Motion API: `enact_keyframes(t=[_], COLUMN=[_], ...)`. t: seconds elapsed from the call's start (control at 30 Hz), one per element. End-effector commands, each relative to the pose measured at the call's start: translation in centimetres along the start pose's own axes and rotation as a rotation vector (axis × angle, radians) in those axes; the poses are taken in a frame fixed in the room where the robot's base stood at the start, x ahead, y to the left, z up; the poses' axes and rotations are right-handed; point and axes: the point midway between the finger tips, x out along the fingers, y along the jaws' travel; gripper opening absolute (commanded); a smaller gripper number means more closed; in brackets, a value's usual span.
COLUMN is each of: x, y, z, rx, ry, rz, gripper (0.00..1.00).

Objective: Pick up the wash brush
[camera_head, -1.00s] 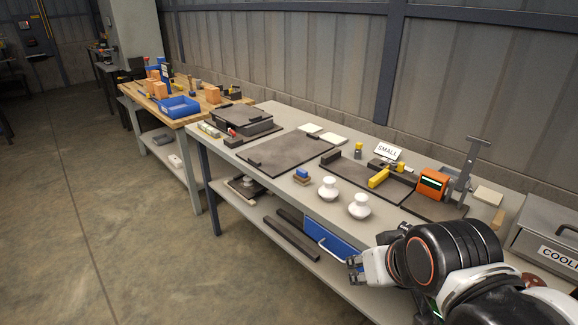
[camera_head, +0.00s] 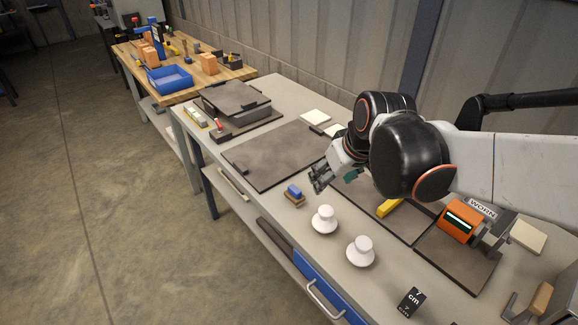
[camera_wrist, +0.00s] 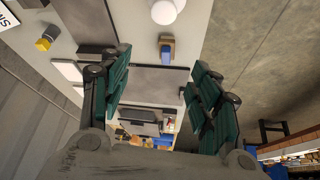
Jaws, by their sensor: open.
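The wash brush appears to be the small block with a blue top and tan underside (camera_head: 294,193) on the grey bench, left of two white knobbed pieces. It also shows in the wrist view (camera_wrist: 166,50), beyond the fingertips near the top middle. My gripper (camera_head: 319,179) is above the bench, just right of and behind the brush in the head view. In the wrist view its two green-padded fingers (camera_wrist: 160,65) are spread wide with nothing between them. The gripper and the brush look apart.
Two white insulator pieces (camera_head: 324,220) (camera_head: 360,252) stand close in front of the brush. A dark flat mat (camera_head: 270,158) lies behind it. A yellow block (camera_head: 389,208) and an orange device (camera_head: 462,221) are to the right. A dark "cm" cube (camera_head: 411,302) sits near the front edge.

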Motion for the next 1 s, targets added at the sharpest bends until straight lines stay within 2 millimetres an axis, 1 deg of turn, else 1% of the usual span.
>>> enact_keyframes(t=[0.03,0.2,0.4,0.5,0.6,0.67,0.77,1.0], x=[0.4,2.9,5.7,6.8,7.5,7.8,9.0,13.5], y=[-0.1,-0.6,-1.2,-1.4,-1.6,-1.7,-1.8,-2.3], z=[-1.2,-3.8,-5.8,-6.4,-6.7,-6.7,-6.6,-6.1], rx=[-0.022,-0.095,-0.169,-0.193,-0.209,-0.214,-0.217,-0.217], ry=[-0.007,-0.034,-0.058,-0.065,-0.068,-0.070,-0.071,-0.071], rz=[-0.012,-0.054,-0.098,-0.112,-0.121,-0.124,-0.127,-0.126], gripper=[0.57,0.57,0.57,0.57,0.57,0.57,0.57,0.57])
